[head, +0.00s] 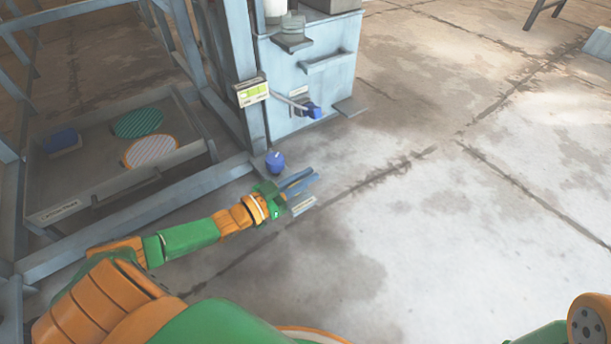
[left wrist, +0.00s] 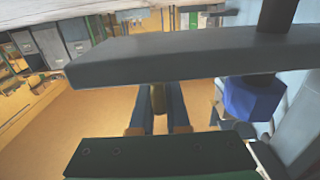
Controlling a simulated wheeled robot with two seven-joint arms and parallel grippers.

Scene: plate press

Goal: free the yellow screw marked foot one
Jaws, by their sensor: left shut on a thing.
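My left gripper (head: 303,192) is low over the concrete floor, just right of the grey frame's front corner. In the left wrist view, a narrow olive-yellow thing (left wrist: 159,108) stands between its two blue-grey fingers (left wrist: 160,122), and the gripper is shut on it. I cannot read a mark on it or tell for sure that it is the yellow screw. A thick grey bar (left wrist: 180,58) crosses the wrist view beyond the fingers and hides part of the scene. No yellow screw can be made out in the head view. My right gripper is out of view.
A blue knob (head: 275,161) stands by the frame corner, close to my gripper. A blue-handled lever (head: 313,110) and a yellow-green label (head: 252,92) are on the press. A tray (head: 110,195) holds a green disc, an orange-rimmed disc and a blue block.

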